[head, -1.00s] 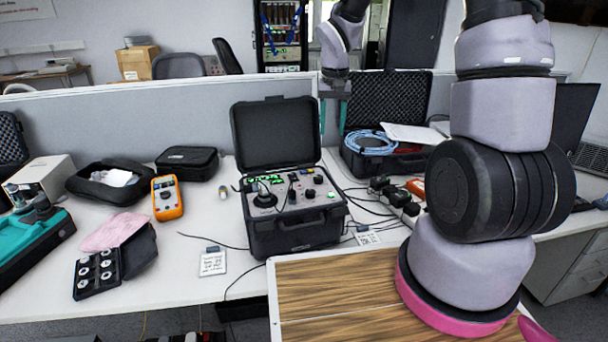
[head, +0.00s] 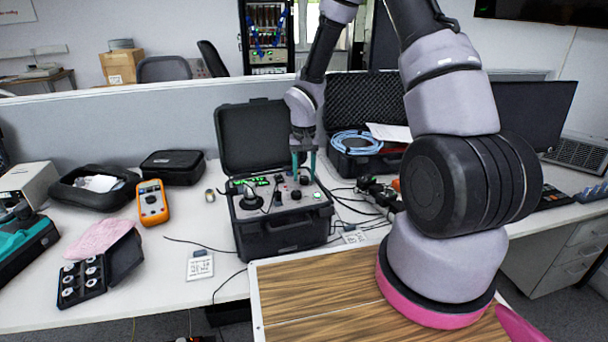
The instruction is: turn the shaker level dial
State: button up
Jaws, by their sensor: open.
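The shaker unit is a black hard case (head: 281,240) standing open on the white desk, with a light grey control panel (head: 266,212) inside. The panel carries a green lit display (head: 250,184), a dark round shaker head (head: 250,201) at its left and several small black knobs at its right. One knob (head: 296,194) sits just below my gripper; I cannot tell which knob is the level dial. My gripper (head: 304,175) points down over the right rear of the panel, its two teal fingers apart with nothing seen held. Contact with a knob cannot be made out.
The raised lid (head: 256,135) stands close behind my gripper. A second open case (head: 372,165) with blue cable is to the right. An orange multimeter (head: 153,203), black pouches and a white label card (head: 200,267) lie left and in front. Loose cables cross the desk.

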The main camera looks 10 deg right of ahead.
jog(key=shift+f, duration=0.25)
grip_shut()
jog(key=shift+n, duration=0.3)
jog(key=n, duration=1.2)
jog(key=shift+n, duration=0.3)
